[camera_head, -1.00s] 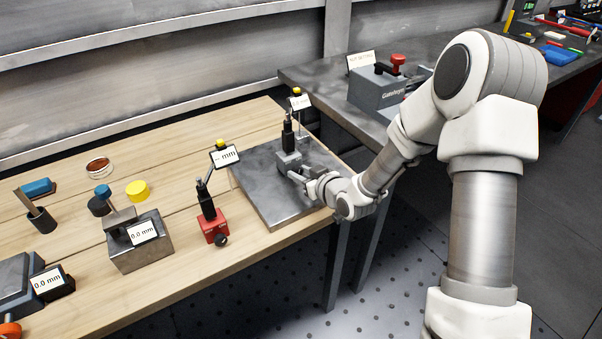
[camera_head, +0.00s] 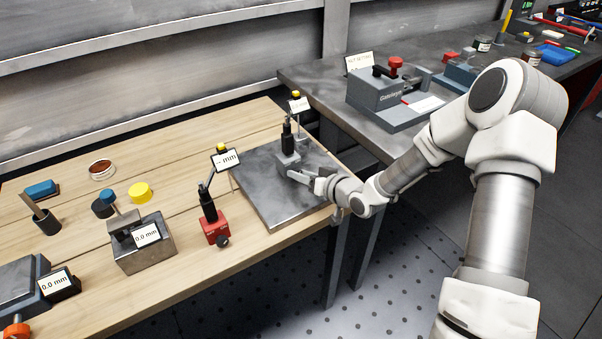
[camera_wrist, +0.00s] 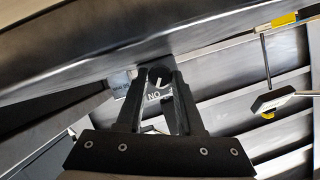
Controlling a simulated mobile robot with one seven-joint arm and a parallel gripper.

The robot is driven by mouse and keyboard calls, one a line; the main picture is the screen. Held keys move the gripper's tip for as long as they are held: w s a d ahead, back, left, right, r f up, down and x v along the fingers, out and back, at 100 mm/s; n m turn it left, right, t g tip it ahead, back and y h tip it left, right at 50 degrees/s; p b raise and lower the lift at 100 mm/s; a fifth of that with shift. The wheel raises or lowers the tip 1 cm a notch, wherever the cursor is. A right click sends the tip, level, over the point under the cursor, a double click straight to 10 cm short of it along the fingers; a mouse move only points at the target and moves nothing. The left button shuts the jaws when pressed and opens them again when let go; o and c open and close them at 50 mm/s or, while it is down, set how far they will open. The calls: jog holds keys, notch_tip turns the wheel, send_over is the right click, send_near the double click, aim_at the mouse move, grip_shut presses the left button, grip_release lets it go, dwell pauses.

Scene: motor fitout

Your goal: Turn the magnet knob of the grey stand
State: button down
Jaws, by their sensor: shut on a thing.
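The grey stand (camera_head: 288,158) stands upright on a dark metal plate (camera_head: 262,200) near the right end of the wooden bench, with a black post on top. My gripper (camera_head: 298,174) reaches it from the right, low at its base. In the wrist view, the two black fingers (camera_wrist: 159,82) are shut on a small dark round knob (camera_wrist: 158,74) on the base's face. A white mark shows on the knob, and lettering reading "NO" shows between the fingers. The fingers partly hide the face, so I cannot tell the knob's full setting.
A red stand (camera_head: 215,229) with a tilted display stands left of the plate. A metal block (camera_head: 143,255) with a 0.0 mm display is farther left. A grey fixture (camera_head: 378,94) with a red knob is on the dark bench behind my arm.

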jog(key=c, duration=0.5)
grip_release()
